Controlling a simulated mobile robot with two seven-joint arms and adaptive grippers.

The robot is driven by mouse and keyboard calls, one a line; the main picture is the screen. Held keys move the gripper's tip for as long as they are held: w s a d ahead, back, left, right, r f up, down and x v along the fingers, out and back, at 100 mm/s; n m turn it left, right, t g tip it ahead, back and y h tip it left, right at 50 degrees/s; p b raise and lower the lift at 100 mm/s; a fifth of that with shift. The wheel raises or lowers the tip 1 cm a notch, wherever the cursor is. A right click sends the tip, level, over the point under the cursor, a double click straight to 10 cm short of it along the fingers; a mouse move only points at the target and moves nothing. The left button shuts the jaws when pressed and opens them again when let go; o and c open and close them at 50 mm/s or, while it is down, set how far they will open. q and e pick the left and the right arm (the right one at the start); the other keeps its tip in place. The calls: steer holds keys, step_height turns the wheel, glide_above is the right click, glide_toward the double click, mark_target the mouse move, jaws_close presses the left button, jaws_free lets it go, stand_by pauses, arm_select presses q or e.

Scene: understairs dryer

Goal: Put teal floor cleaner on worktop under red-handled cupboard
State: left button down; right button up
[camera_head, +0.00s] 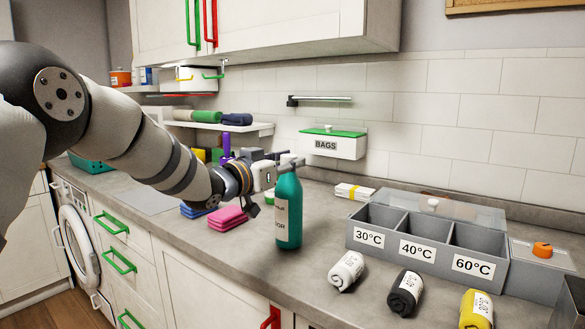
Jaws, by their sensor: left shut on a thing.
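The teal floor cleaner bottle (288,215) stands upright at the middle of the grey worktop (215,275). My left gripper (283,165) is shut on it near its top, and the fingers partly hide its cap and neck. I cannot tell whether its base touches the worktop. An upper cupboard has a red handle (210,20) beside a green handle (194,22), at the upper left. Another red handle (272,318) is on the front below the worktop, near the bottom edge. My right gripper is not in view.
Pink cloths (229,217) lie left of the bottle. Right are a grey sorting box (428,246), a white roll (346,270), a black roll (405,292) and a yellow roll (476,310). A white BAGS box (333,146) hangs on the wall. Worktop in front of the bottle is clear.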

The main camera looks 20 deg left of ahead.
arm_select(q)
steer(key=shift+s, duration=0.2)
steer(key=shift+d, duration=0.1)
steer(key=shift+w+f, duration=0.1)
steer(key=shift+w, duration=0.2)
steer(key=c, duration=1.3)
jaws_free()
steer(key=shift+s+f, duration=0.1)
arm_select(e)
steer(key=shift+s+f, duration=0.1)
